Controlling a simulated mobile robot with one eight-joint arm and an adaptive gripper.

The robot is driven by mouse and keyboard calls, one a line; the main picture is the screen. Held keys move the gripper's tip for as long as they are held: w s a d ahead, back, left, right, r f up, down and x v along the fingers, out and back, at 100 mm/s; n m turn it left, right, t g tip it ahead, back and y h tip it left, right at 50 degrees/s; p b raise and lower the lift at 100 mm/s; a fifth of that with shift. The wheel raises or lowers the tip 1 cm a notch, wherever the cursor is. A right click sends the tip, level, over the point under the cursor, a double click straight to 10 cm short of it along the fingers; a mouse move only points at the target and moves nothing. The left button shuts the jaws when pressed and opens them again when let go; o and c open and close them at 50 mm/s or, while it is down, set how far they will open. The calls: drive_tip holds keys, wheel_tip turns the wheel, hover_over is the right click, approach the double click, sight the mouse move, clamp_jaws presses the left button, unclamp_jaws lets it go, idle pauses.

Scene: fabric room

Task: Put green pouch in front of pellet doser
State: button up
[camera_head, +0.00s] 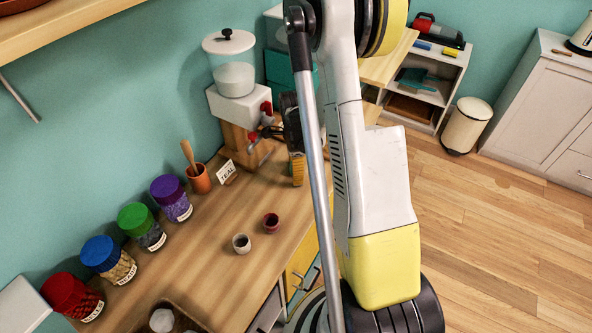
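A white machine with a clear round hopper and a black-knobbed lid (232,75), which looks like the pellet doser, stands on a wooden block at the back of the counter. I cannot make out a green pouch; my arm hides part of the counter right of the machine. A dark part that looks like my gripper (291,124) is beside the arm, just right of the machine. A small orange-yellow item (298,170) shows below it; I cannot tell whether it is held. The fingers are not clear.
Several jars with coloured lids, such as the green-lidded jar (142,226), line the wall. A terracotta pot (200,178), a small card (227,171) and two small cups (241,243) (271,222) stand on the counter (195,265). The counter's middle is mostly clear.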

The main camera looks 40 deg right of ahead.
drive_tip(key=a+r+n+t+p, duration=0.1)
drive_tip(key=a+r+n+p, duration=0.15)
drive_tip(key=r, duration=0.75)
drive_tip(key=a+r+n+p, duration=0.2)
drive_tip(key=a+r+n, duration=0.15)
drive_tip(key=r, duration=0.65)
drive_tip(key=s+a+r+n+t, duration=0.3)
drive_tip(key=s+a+r+n, duration=0.2)
drive_tip(key=a+n, duration=0.3)
drive_tip(key=s+a+r+n+t, duration=0.3)
drive_tip(key=s+a+r+n, duration=0.2)
drive_tip(key=a+n, duration=0.3)
drive_tip(key=shift+s+a+n, duration=0.3)
drive_tip(key=shift+s+n, duration=0.05)
drive_tip(key=shift+n, duration=0.85)
drive_tip(key=shift+r, duration=0.1)
